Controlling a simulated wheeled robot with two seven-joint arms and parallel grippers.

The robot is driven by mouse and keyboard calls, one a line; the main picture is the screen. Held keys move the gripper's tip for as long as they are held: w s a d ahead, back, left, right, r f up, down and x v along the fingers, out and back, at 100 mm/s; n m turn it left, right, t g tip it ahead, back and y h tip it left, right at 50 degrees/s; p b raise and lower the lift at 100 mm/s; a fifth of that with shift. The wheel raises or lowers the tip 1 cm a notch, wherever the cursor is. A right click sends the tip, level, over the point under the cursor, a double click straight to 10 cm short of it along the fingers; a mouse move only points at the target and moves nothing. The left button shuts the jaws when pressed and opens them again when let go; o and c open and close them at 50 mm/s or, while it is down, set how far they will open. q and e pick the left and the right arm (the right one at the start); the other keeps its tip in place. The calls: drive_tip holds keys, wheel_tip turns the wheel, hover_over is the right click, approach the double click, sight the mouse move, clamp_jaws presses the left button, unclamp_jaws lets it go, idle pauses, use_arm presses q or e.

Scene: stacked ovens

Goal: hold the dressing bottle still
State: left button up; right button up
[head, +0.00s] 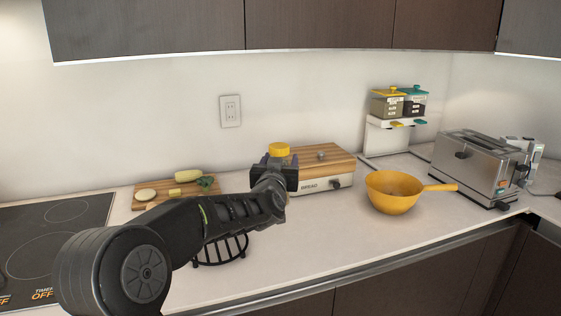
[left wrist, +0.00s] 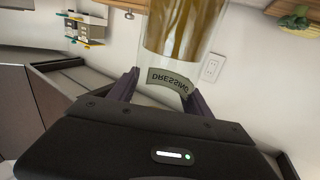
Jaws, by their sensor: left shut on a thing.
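The dressing bottle (left wrist: 182,35) is clear with an amber-brown content and a dark "DRESSING" label, seen upside down in the left wrist view. Its yellow cap (head: 279,149) shows in the head view above my left gripper (head: 277,172). My left gripper also shows in the left wrist view (left wrist: 160,92), its two fingers on either side of the bottle, shut on it. In the head view my gripper and wrist hide most of the bottle's body. My right gripper is in neither view.
A wooden-topped appliance (head: 318,168) stands just behind the gripper. A yellow pan (head: 392,192) and a toaster (head: 478,165) are to the right. A cutting board with food (head: 150,203) and a black cooktop (head: 50,235) lie left. A black rack (head: 222,250) is below my arm.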

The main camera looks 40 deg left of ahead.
use_arm(q)
clamp_jaws()
idle(0.5)
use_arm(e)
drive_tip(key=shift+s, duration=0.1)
